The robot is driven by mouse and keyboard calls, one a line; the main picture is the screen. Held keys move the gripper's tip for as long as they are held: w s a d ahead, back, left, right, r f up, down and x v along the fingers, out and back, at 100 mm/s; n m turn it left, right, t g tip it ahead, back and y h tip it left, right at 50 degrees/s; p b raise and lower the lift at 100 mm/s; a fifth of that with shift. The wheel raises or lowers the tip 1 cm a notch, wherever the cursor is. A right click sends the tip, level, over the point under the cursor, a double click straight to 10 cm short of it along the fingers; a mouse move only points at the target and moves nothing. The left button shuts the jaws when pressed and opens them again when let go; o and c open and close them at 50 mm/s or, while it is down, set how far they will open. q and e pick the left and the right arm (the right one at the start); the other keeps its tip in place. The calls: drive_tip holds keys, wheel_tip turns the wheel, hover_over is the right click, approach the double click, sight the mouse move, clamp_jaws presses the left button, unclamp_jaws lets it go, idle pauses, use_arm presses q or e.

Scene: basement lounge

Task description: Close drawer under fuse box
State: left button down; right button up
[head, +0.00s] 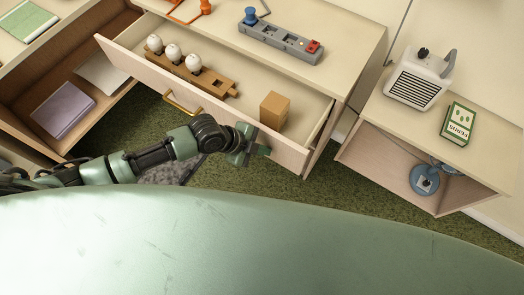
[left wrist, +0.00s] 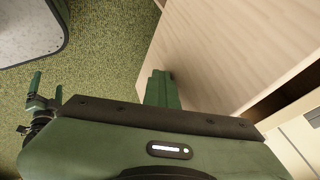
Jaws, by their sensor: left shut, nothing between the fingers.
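The drawer (head: 125,57) is pulled out from the pale wooden desk. Its front carries a brass handle (head: 183,103). Inside are a brown rack (head: 215,80) with several white bulb-like things and a tan block (head: 274,108). A grey box (head: 280,44) with a blue knob and red switch, apparently the fuse box, sits on the desk top above. My left gripper (head: 256,150) is shut and empty at the right part of the drawer front, right of the handle. Its fingers (left wrist: 162,92) show beside the pale wooden panel (left wrist: 225,50) in the left wrist view; contact is unclear.
On the right, a low cabinet (head: 385,115) bears a white heater-like box (head: 420,77) and a green packet (head: 457,123); a blue object (head: 425,180) sits inside it. An open shelf (head: 30,85) with a purple book (head: 63,109) is at left. Green carpet lies below.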

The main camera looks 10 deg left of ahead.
use_arm(q)
drive_tip(key=b, duration=0.9)
hover_over(291, 120)
drive_tip(key=s, duration=0.1)
drive_tip(key=shift+s+a+f, duration=0.15)
drive_tip(key=shift+a, duration=0.05)
drive_tip(key=shift+w+d, duration=0.25)
drive_tip(key=shift+w, duration=0.4)
drive_tip(key=shift+r, duration=0.2)
